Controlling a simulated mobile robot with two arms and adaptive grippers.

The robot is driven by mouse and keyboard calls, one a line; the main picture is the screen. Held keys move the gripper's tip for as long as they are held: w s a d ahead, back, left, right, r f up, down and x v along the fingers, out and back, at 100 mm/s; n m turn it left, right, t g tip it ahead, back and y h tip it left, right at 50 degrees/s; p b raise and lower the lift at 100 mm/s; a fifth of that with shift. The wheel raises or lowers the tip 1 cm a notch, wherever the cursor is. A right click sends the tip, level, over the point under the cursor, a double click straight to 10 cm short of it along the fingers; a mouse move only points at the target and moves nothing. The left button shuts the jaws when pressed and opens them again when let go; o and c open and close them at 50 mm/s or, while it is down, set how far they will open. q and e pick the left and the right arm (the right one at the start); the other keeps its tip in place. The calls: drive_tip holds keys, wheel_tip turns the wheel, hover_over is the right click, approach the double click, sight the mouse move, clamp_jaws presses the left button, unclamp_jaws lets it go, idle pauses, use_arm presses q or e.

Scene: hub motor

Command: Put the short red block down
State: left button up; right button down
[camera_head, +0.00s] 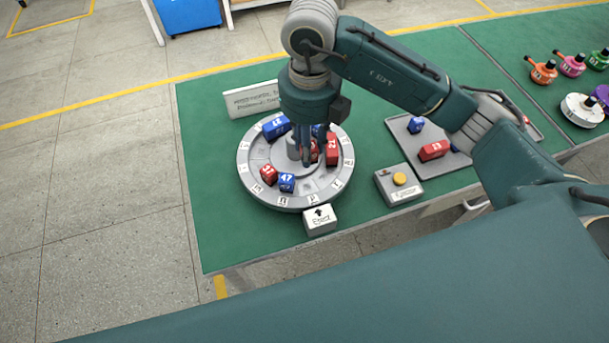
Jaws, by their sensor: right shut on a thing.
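My right gripper (307,160) points down over the round grey hub plate (258,153), just right of its centre. It is shut on the short red block (315,152), which is mostly hidden by the fingers; I cannot tell whether it touches the plate. A red block (332,151) marked 22 stands close to its right. Another red block (268,174) and a blue block (287,182) marked 47 sit at the plate's front left. A blue block (276,126) lies at its back left, and another blue block (318,130) is partly hidden behind the gripper. My left gripper is not in view.
A grey tray (405,143) to the right holds a red block (434,150) and a blue block (416,125). A box with a yellow button (399,179) and a white Start block (320,220) stand near the table's front edge. A white sign (252,98) stands behind the plate.

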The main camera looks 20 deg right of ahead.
wheel_tip(320, 180, down, 7)
drive_tip(key=shift+a+f+p, duration=0.1)
drive_tip(key=shift+a+p, duration=0.05)
drive_tip(key=shift+p, duration=0.55)
wheel_tip(320, 180, down, 4)
drive_tip(key=shift+f+p, duration=0.15)
drive_tip(key=shift+p, duration=0.3)
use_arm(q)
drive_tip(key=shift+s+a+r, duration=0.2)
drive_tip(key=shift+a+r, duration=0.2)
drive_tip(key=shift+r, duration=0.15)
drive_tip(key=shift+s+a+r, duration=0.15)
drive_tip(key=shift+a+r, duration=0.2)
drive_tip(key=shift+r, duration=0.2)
use_arm(e)
drive_tip(key=shift+f, duration=0.15)
drive_tip(key=c, duration=1.4)
unclamp_jaws()
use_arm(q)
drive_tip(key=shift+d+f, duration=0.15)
